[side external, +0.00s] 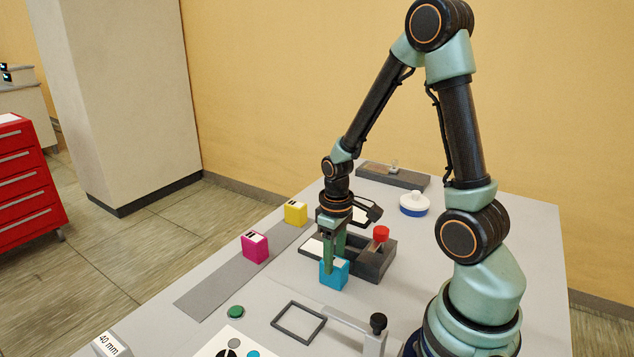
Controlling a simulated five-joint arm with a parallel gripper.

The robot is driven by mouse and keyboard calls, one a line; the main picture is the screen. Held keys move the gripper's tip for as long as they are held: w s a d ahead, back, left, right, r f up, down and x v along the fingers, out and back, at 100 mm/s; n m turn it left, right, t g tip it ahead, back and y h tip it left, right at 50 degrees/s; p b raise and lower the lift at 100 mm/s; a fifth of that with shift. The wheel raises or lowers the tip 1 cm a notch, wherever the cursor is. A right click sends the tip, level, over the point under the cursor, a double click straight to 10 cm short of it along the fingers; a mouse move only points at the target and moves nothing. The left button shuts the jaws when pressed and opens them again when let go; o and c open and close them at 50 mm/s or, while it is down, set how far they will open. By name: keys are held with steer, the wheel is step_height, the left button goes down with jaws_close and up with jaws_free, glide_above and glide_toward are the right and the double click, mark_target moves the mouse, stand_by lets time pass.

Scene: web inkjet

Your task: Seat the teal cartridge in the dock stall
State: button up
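The teal cartridge (341,275), a bright blue-teal block, is upright at the near left end of the dark grey dock (377,267). My gripper (333,262) points down with its green fingers at the cartridge. One finger lies against the cartridge's near left face and the other goes down behind it, so it looks shut on the cartridge. The cartridge's underside is hard to make out, and I cannot tell whether it touches the table or the dock. The dock has a red knob (381,233) on it. My wrist and fingers hide part of the dock's stall.
Magenta (255,246) and yellow (296,213) cartridges stand along a grey strip (222,289) at left. A blue-white round container (414,204) and a dark tray (393,177) are behind. An empty square frame (299,321), green button (236,312) and black-knobbed lever (378,322) are in front.

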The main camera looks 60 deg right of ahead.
mark_target(336, 258)
jaws_close()
steer(key=shift+r, duration=0.1)
step_height(336, 258, up, 20)
steer(key=d+r, duration=0.1)
steer(key=d, duration=0.9)
steer(key=shift+f, duration=9.7)
